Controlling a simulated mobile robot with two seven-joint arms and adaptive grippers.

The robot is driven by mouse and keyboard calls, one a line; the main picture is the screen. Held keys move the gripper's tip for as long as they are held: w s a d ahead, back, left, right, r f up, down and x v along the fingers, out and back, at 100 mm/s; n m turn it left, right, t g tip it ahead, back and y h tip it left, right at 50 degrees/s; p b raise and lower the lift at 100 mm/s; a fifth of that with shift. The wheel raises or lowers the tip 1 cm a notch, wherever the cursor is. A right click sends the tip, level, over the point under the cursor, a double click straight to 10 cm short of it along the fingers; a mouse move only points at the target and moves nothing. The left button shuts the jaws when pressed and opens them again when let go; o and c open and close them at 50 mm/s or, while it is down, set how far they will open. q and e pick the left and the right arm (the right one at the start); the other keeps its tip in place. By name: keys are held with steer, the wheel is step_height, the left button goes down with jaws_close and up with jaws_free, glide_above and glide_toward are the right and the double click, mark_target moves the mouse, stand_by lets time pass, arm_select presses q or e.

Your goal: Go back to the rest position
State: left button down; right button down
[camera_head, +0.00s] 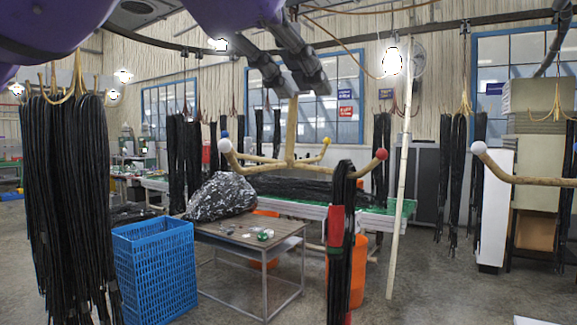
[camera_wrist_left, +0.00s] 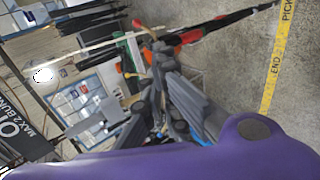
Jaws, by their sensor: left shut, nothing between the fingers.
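My left gripper (camera_head: 298,88) reaches in from the top of the head view, its fingers pointing down and together with nothing between them. It is just above and overlaps the top of a wooden hook rack (camera_head: 291,130) with coloured ball tips; I cannot tell if they touch. A black hose bundle with a red band (camera_head: 337,225) hangs on the rack's right arm, apart from the gripper. In the left wrist view the bundle (camera_wrist_left: 225,30) runs to the upper right, beyond the gripper (camera_wrist_left: 156,55). My right gripper is not in view.
Black hoses (camera_head: 65,190) hang at the left beside a blue crate (camera_head: 155,265). A small table (camera_head: 245,238) stands behind the rack. A pale pole (camera_head: 402,180) and another wooden hook (camera_head: 515,178) are to the right.

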arm_select(q)
steer(key=d+f+n+g+h, duration=0.2)
steer(key=d+f+g+h, duration=0.15)
steer(key=f, duration=0.45)
steer(key=d+f+n+g+h, duration=0.2)
steer(key=d+f+g+h, duration=0.1)
steer(key=f+g, duration=0.3)
steer(key=d+f+n+g+h, duration=0.3)
steer(key=f+h, duration=0.1)
steer(key=f, duration=0.5)
steer(key=w+a+f+n+t+h, duration=0.65)
steer(key=w+f+n+t, duration=0.2)
steer(key=n, duration=0.65)
steer(key=w+a+f+n+t+y, duration=0.1)
steer(key=a+f+n+t+y, duration=0.65)
steer(key=f+n, duration=0.6)
steer(key=a+f+n+t+y, duration=0.6)
steer(key=a+f+n+y, duration=0.2)
steer(key=f+n, duration=0.5)
steer(key=s+a+f+n+g+y, duration=0.2)
steer(key=s+a+f+n+y, duration=0.3)
steer(key=f, duration=0.6)
steer(key=s+a+f+n+g+y, duration=0.1)
steer(key=s+a+f+n+g, duration=0.2)
steer(key=s+f, duration=0.6)
steer(key=s+a+f+n+g+y, duration=0.1)
steer(key=s+f+n+g, duration=0.3)
steer(key=s+f, duration=0.8)
steer(key=shift+s+a, duration=0.75)
steer(key=shift+s, duration=0.25)
